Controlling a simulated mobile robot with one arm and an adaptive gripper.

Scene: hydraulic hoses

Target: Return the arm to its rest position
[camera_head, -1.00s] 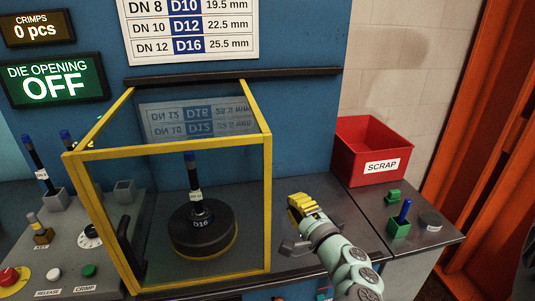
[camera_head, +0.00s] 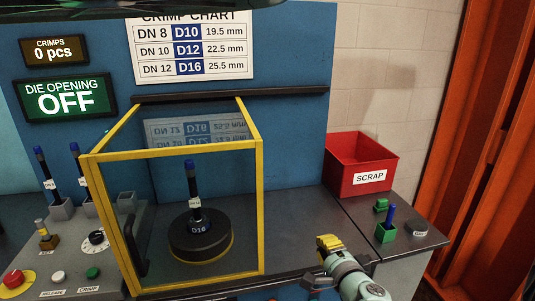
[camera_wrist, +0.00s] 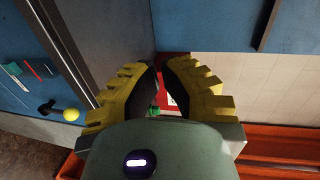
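My gripper (camera_head: 330,243) with its yellow ribbed fingers is over the right front part of the grey bench, right of the yellow-framed guard. My pale green arm runs from it to the bottom edge of the head view. In the wrist view my gripper (camera_wrist: 159,68) shows two yellow fingers with dark pads, apart at the tips. Nothing is held between them; parts of the red scrap bin and something green show through the gap.
The yellow-framed guard (camera_head: 259,205) encloses a round black D16 die (camera_head: 200,245) with a hose upright in it. A red scrap bin (camera_head: 350,178) and a green holder (camera_head: 386,233) stand at right. A control panel with buttons is at left.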

